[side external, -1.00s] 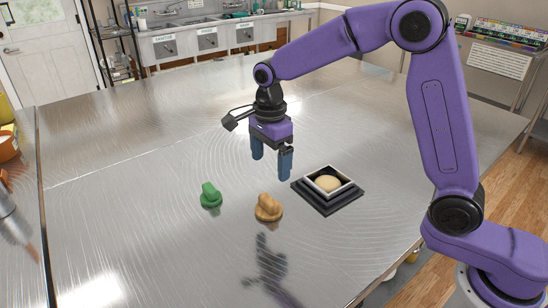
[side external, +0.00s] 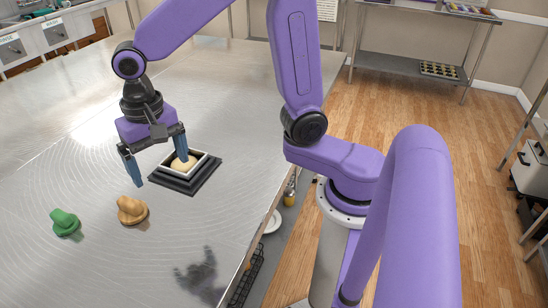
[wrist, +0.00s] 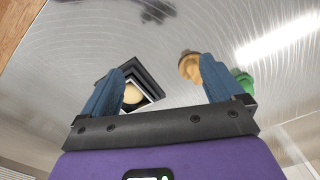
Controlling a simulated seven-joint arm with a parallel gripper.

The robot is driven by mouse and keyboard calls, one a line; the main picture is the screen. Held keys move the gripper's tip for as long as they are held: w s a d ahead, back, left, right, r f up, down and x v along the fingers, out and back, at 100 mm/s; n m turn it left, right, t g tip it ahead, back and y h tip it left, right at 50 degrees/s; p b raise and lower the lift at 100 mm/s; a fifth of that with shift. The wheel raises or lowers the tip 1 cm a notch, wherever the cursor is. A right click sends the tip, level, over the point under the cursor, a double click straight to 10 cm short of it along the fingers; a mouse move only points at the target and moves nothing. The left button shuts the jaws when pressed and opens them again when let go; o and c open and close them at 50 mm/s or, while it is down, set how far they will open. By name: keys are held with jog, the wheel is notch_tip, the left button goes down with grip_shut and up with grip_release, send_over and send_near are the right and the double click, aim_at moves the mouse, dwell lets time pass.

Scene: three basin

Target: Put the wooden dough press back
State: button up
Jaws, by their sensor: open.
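The wooden dough press (side external: 132,210), tan with a knob-like handle on a round base, stands on the metal table. In the wrist view the press (wrist: 189,66) shows just left of the right finger, partly covered by it. A similar green press (side external: 65,223) stands to its left; it also shows in the wrist view (wrist: 243,80). A black stepped square tray (side external: 206,181) with a pale inner frame holds a pale round dough piece (side external: 181,165). My gripper (side external: 162,172) is open and empty above the table, its right finger in front of part of the tray. The wrist view shows both fingers spread (wrist: 163,68).
The metal table (side external: 60,145) is clear around the presses and tray. Its edge runs along the right, with a lower shelf holding a white plate (side external: 272,222) and a jar (side external: 290,197). Sinks and a metal shelf stand farther back.

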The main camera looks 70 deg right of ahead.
jog(key=s+d+n, duration=0.5)
jog(key=s+n, duration=0.3)
jog(key=s, duration=0.2)
jog(key=s+d+f+n, duration=0.1)
jog(key=s+d+n, duration=0.4)
jog(key=s+n, duration=0.4)
jog(key=shift+s+f, duration=0.2)
jog(key=shift+s, duration=0.15)
